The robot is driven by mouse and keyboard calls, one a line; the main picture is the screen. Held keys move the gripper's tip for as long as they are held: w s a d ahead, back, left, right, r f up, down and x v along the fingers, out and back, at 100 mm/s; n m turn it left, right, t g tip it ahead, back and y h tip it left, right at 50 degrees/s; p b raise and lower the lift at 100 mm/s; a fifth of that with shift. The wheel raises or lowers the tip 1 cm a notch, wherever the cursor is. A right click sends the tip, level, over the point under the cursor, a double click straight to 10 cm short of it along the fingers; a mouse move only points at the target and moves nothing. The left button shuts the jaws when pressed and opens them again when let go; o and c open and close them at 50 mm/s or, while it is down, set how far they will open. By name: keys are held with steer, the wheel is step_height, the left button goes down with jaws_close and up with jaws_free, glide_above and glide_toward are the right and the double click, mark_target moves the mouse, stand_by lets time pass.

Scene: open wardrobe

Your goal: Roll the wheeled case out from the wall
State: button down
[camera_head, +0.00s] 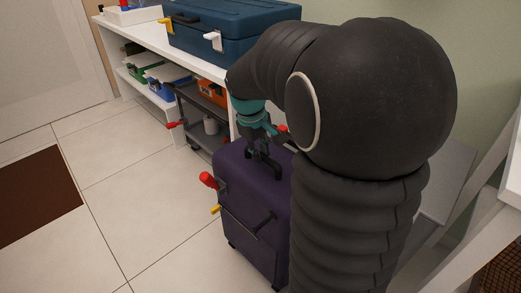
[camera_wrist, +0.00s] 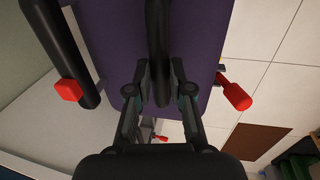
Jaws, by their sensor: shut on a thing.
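The purple wheeled case (camera_head: 245,196) stands upright on the tiled floor, below and beside the white bench. It has small dark wheels at its base and a dark bar handle on its front. My gripper (camera_head: 264,160) reaches down to the top of the case. In the wrist view my gripper (camera_wrist: 160,85) is shut on a black handle bar (camera_wrist: 158,35) that runs over the purple case (camera_wrist: 110,38). My arm hides the right part of the case in the head view.
A red-ended lever (camera_head: 208,180) and a yellow knob (camera_head: 215,210) stick out at the case's left side. A white bench (camera_head: 150,42) bears a blue toolbox (camera_head: 235,30). A dark cart (camera_head: 200,105) stands under it. Open tiled floor (camera_head: 130,190) and a brown mat (camera_head: 38,192) lie left.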

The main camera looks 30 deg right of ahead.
steer(key=c, duration=1.1)
jaws_free()
steer(key=shift+a, duration=0.4)
steer(key=shift+o, duration=0.2)
steer(key=shift+d, duration=0.1)
steer(key=shift+d+r, duration=0.1)
steer(key=shift+r, duration=0.25)
step_height(320, 180, up, 11)
steer(key=a, duration=0.2)
steer(key=shift+s+a, duration=0.2)
steer(key=shift+s, duration=0.1)
steer(key=shift+r, duration=0.1)
